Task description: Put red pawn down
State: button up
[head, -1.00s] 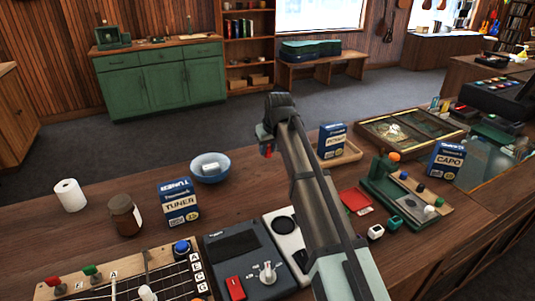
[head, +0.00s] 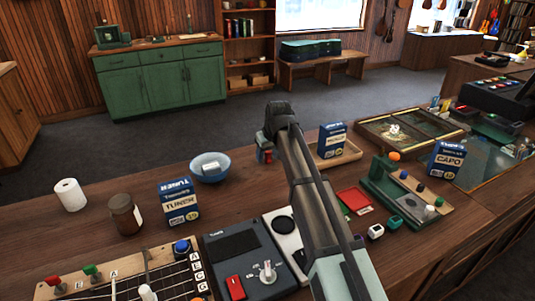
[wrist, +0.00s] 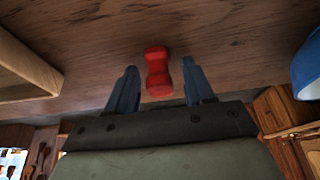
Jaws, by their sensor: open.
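The red pawn (wrist: 157,72) shows in the wrist view between the two blue fingers of my gripper (wrist: 158,84), with a gap on each side. The wooden counter (wrist: 205,30) is behind it. My gripper is open and not closed on the pawn. In the head view my gripper (head: 264,154) is low over the counter's far side, and a small red part of the pawn (head: 268,156) shows there. The rest is hidden by my gripper. Whether the pawn's base rests flat on the counter is hard to tell.
A blue bowl (head: 210,175) stands left of my gripper, and a wooden tray (head: 349,154) with a blue box (head: 332,140) stands right. A tuner box (head: 178,203), a jar (head: 125,215) and a paper roll (head: 69,195) stand further left. Bare counter lies between bowl and tray.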

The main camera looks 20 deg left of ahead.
jog(key=shift+r, duration=0.1)
jog(key=v, duration=1.2)
